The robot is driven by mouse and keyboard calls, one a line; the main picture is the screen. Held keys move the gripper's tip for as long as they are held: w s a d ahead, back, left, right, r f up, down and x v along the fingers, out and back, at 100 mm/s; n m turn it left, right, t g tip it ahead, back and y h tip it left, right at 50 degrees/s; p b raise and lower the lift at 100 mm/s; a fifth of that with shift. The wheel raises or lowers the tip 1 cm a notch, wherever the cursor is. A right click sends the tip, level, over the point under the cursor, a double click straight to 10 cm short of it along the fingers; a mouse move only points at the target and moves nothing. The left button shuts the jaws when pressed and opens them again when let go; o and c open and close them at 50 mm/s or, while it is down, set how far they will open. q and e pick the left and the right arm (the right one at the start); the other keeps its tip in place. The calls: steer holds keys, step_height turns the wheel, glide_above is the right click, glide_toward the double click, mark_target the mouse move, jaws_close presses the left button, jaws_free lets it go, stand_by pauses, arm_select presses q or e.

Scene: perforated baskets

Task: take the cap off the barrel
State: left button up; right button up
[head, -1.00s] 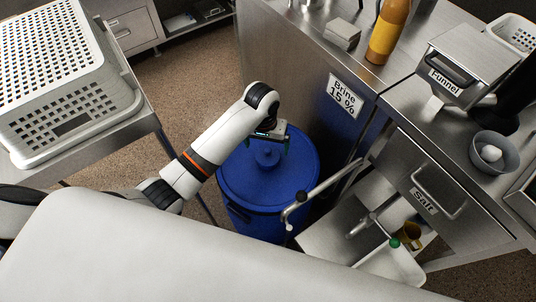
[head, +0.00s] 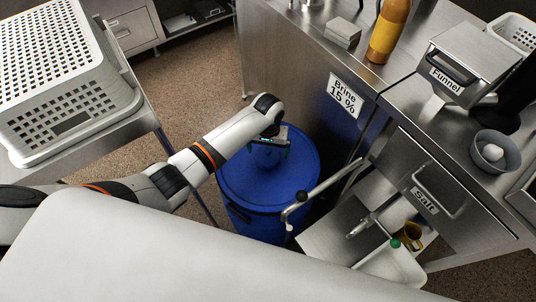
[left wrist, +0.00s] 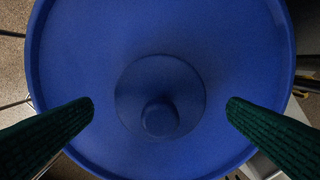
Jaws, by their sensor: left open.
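The blue barrel (head: 290,190) stands on the floor beside the steel counter and fills most of the left wrist view (left wrist: 90,55). Its round blue cap (left wrist: 136,82), with a raised knob (left wrist: 160,118), sits on the lid between my fingers. In the head view the cap is mostly hidden by my gripper. My left gripper (head: 268,152) is above the barrel lid, pointing down. It is open, with one green-padded finger on each side of the cap and a clear gap to the knob. My right gripper is not in view.
A steel counter (head: 290,55) labelled "Brine 15 %" stands close behind the barrel. A bent metal tap pipe (head: 325,184) reaches over beside the barrel's right edge. A white perforated basket (head: 60,90) is on a table at the left.

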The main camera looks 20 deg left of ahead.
arm_select(q)
steer(key=shift+f, duration=0.9)
steer(key=shift+c, duration=0.4)
steer(key=c, duration=1)
steer(key=shift+r, duration=0.1)
